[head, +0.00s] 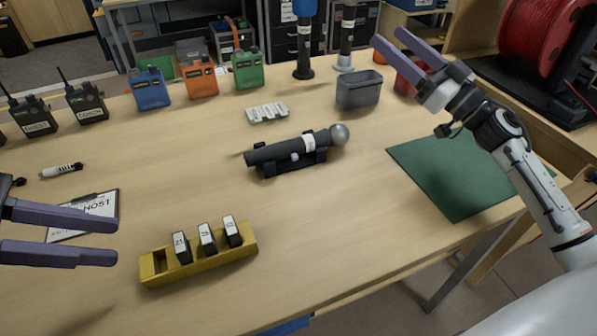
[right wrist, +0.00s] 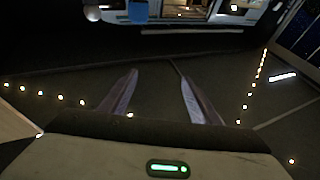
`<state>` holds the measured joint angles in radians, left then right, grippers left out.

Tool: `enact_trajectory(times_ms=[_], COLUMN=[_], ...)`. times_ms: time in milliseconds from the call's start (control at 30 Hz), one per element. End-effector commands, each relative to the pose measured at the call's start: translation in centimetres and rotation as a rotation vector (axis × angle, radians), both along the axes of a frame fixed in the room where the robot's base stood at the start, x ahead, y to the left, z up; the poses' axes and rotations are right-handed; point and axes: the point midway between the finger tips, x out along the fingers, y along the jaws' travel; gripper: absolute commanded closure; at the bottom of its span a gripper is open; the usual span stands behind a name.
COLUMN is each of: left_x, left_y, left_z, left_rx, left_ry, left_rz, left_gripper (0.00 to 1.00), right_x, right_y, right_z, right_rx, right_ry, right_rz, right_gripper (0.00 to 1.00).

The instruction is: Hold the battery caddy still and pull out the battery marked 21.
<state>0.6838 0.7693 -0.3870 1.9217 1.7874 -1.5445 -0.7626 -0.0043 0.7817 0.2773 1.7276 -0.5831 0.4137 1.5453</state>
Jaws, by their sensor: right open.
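The yellow battery caddy (head: 205,262) stands on the table near its front edge. Three dark batteries with white labels stand upright in it, and its leftmost slot is empty. The battery marked 21 (head: 182,248) is the leftmost of the three. The other two labels are too small to read surely. My left gripper (head: 112,242) is open and empty, to the left of the caddy and apart from it. My right gripper (head: 392,45) is open and empty, raised over the far right of the table, far from the caddy. The right wrist view shows its two fingers (right wrist: 150,95) apart with nothing between.
A microphone on a dark cradle (head: 295,150) lies behind the caddy. A clipboard (head: 88,214) lies beyond my left gripper. A green mat (head: 450,175), a grey bin (head: 359,92) and a red cable reel (head: 540,25) are at right. Table right of the caddy is clear.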

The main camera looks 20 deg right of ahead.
Motion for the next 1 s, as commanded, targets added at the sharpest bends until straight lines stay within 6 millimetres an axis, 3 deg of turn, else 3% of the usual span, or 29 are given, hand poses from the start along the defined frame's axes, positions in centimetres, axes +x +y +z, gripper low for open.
enact_trajectory(times_ms=[33, 200, 300, 433, 533, 700, 1000], left_x=[0.0, 0.0, 0.0, 0.0, 0.0, 0.0, 0.0], left_y=[0.0, 0.0, 0.0, 0.0, 0.0, 0.0, 0.0], left_z=[0.0, 0.0, 0.0, 0.0, 0.0, 0.0, 0.0], left_rx=[0.000, 0.000, 0.000, 0.000, 0.000, 0.000, 0.000], left_ry=[0.000, 0.000, 0.000, 0.000, 0.000, 0.000, 0.000], left_rz=[0.000, 0.000, 0.000, 0.000, 0.000, 0.000, 0.000], left_gripper=[0.69, 0.69, 0.69, 0.69, 0.69, 0.69, 0.69], right_x=[-0.1, -1.9, -4.0, -7.5, -10.2, -13.6, -14.9], right_y=[3.0, 12.8, 18.0, 23.3, 25.8, 27.4, 29.5], right_z=[0.0, -1.8, -3.9, -7.3, -10.1, -13.6, -15.7], right_rx=[-0.034, -0.163, -0.254, -0.390, -0.491, -0.621, -0.668], right_ry=[-0.001, 0.035, 0.084, 0.176, 0.260, 0.382, 0.430], right_rz=[0.087, 0.395, 0.582, 0.812, 0.957, 1.109, 1.166], right_gripper=[0.43, 0.43, 0.43, 0.43, 0.43, 0.43, 0.43])
